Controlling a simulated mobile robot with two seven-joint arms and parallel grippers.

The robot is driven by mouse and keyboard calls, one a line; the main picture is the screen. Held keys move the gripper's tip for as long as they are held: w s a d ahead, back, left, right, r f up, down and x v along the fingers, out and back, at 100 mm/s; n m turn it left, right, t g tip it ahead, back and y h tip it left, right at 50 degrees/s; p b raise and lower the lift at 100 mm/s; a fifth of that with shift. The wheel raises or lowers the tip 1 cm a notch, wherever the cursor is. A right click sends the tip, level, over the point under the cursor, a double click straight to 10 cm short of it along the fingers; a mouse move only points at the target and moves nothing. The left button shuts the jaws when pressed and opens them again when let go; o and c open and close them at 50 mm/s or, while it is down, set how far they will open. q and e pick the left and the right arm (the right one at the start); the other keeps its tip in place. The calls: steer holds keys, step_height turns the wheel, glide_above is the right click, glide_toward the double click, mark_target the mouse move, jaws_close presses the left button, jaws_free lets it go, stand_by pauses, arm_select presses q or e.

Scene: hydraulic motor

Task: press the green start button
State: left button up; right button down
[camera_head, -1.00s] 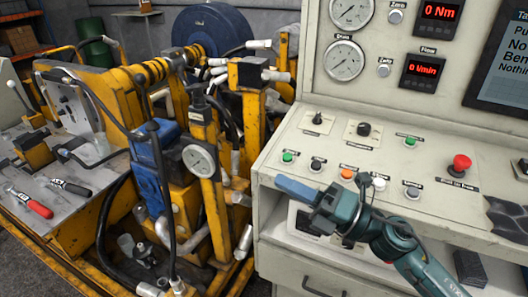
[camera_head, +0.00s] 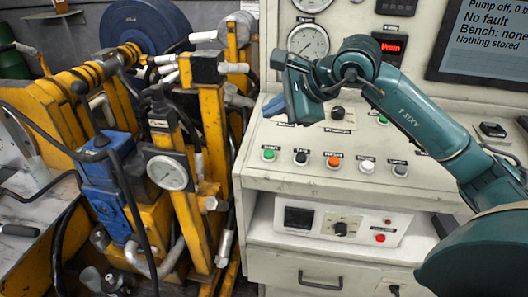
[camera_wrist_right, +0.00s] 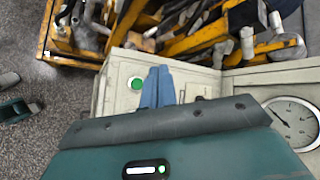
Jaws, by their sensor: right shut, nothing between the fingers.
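A green button (camera_head: 268,154) sits at the left end of the front row on the sloped panel. Another green button (camera_head: 383,118) is farther back, partly behind my arm. Their labels are too small to read. My right gripper (camera_head: 275,106) is shut and empty, its blue fingers above the panel's left part, behind and above the front-row green button in the picture. In the right wrist view one green button (camera_wrist_right: 137,83) shows just left of the shut blue fingers (camera_wrist_right: 158,86), apart from them. My left gripper is not in view.
The front row also has a black (camera_head: 301,157), an orange (camera_head: 333,160), a white (camera_head: 367,165) and a grey control (camera_head: 400,169). A gauge (camera_head: 308,40) and a screen (camera_head: 486,45) are on the upright panel. Yellow machinery (camera_head: 205,170) stands at the left.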

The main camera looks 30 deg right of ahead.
steer(key=b, duration=0.5)
glide_above(269, 154)
steer(key=s, duration=0.1)
steer(key=f, duration=0.7)
steer(key=shift+s+d, duration=0.2)
steer(key=shift+w+f+b, duration=0.15)
steer(key=shift+f+b, duration=0.4)
steer(key=shift+f, duration=0.25)
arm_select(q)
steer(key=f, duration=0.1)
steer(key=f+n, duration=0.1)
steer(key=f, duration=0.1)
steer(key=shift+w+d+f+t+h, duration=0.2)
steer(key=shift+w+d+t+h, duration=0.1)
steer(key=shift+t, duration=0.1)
arm_select(e)
steer(key=shift+d, duration=0.1)
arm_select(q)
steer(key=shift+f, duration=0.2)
arm_select(e)
steer(key=shift+f, duration=0.2)
arm_select(q)
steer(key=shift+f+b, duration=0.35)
steer(key=shift+b, duration=0.2)
arm_select(e)
steer(key=shift+f, duration=0.3)
